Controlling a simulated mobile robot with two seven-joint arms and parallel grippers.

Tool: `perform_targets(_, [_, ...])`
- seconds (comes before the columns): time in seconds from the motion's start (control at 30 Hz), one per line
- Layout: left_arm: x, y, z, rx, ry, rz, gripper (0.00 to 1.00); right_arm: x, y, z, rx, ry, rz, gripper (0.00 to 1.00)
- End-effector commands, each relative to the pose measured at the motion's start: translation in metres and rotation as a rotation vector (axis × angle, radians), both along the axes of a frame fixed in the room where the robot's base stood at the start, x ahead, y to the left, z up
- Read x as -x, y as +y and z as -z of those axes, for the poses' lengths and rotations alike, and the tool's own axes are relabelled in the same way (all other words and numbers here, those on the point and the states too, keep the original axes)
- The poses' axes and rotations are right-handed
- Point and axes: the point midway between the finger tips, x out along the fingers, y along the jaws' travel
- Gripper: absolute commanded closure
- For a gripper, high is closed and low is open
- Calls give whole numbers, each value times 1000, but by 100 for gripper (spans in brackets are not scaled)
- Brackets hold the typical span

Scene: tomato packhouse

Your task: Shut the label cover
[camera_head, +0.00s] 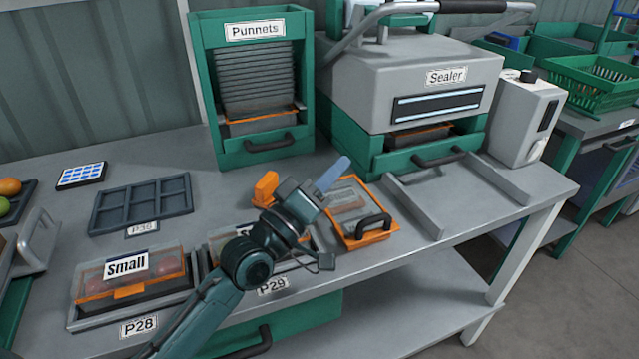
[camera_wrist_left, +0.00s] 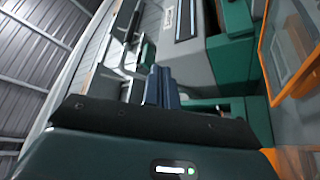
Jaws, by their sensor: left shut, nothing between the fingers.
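The cover (camera_head: 341,237) is an orange-framed clear panel with a black handle (camera_head: 373,224), at the table's front edge, right of P29. It also shows close by at the right edge of the left wrist view (camera_wrist_left: 264,60). I cannot tell its exact angle; my arm hides part of its left side. An orange block (camera_head: 265,188) stands behind my wrist. My left gripper (camera_head: 334,174) is shut and empty, its blue fingers pointing up and right just above the cover's far left corner. In the wrist view the fingers (camera_wrist_left: 160,88) are together. My right gripper is not in view.
The punnet dispenser (camera_head: 265,146) and sealer (camera_head: 400,75) stand behind, with metal rails (camera_head: 415,208) to the right. A "Small" punnet (camera_head: 130,270) sits on P28. Tray P36 (camera_head: 140,205) looks empty. My arm crosses over P29 (camera_head: 272,286).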

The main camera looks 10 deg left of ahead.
Motion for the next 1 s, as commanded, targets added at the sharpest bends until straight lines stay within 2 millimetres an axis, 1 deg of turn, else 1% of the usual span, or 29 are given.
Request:
perform_targets(0.17, [20,13,11,-4,3,-1,100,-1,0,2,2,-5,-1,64])
perform_targets(0.3, [46,29,23,-5,4,1,100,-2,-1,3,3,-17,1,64])
perform_targets(0.5, [80,51,37,-5,4,1,100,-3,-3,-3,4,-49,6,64])
perform_targets(0.6, [91,58,41,-4,2,0,100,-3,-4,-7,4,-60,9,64])
perform_targets(0.77, [101,64,44,-2,1,1,100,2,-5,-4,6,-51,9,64])
perform_targets(1.0, [102,65,44,0,0,0,100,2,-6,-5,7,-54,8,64])
